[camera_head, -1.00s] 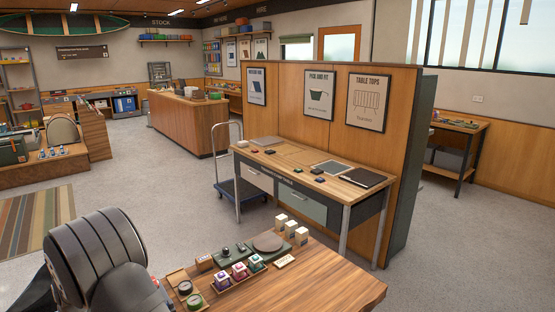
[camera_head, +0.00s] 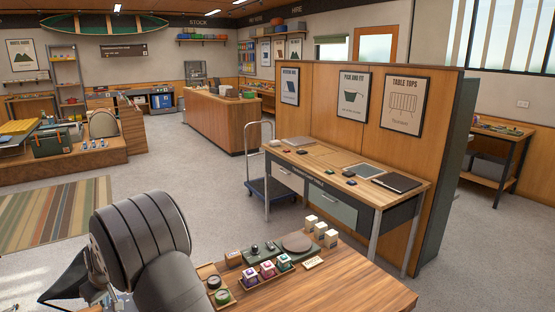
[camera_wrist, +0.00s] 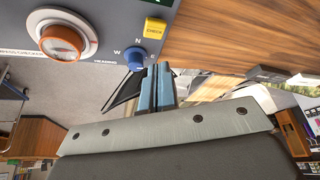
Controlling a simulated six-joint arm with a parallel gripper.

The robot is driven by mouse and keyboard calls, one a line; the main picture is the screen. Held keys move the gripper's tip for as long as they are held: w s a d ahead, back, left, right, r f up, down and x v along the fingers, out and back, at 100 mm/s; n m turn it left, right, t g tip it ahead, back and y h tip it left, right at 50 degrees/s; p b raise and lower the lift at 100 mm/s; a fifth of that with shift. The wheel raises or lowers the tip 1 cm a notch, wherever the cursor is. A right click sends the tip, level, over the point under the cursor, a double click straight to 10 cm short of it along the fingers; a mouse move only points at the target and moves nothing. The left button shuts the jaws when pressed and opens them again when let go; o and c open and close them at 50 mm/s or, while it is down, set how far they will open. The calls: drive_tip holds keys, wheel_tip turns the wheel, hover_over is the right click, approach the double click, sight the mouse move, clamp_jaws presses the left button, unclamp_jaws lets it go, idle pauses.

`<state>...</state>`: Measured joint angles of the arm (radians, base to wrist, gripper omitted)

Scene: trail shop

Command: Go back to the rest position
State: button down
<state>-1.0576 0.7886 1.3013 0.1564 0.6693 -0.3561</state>
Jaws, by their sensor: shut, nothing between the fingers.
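My gripper (camera_wrist: 158,72) shows in the wrist view as two blue-grey fingers close together, with nothing between them. It is off the things around it as far as I can tell. In the head view my dark arm is at the lower left, and its fingers cannot be made out there.
The wrist view shows a grey panel (camera_wrist: 110,15) with an orange-centred dial (camera_wrist: 62,42), a blue knob (camera_wrist: 135,58) and a yellow button (camera_wrist: 155,28). In the head view, a wooden table (camera_head: 350,287) holds several coloured cubes, a round plate (camera_head: 297,243) and white boxes (camera_head: 320,230).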

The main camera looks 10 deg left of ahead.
drive_tip(key=shift+r, duration=0.5)
drive_tip(key=shift+f, duration=0.1)
drive_tip(key=shift+f, duration=2.95)
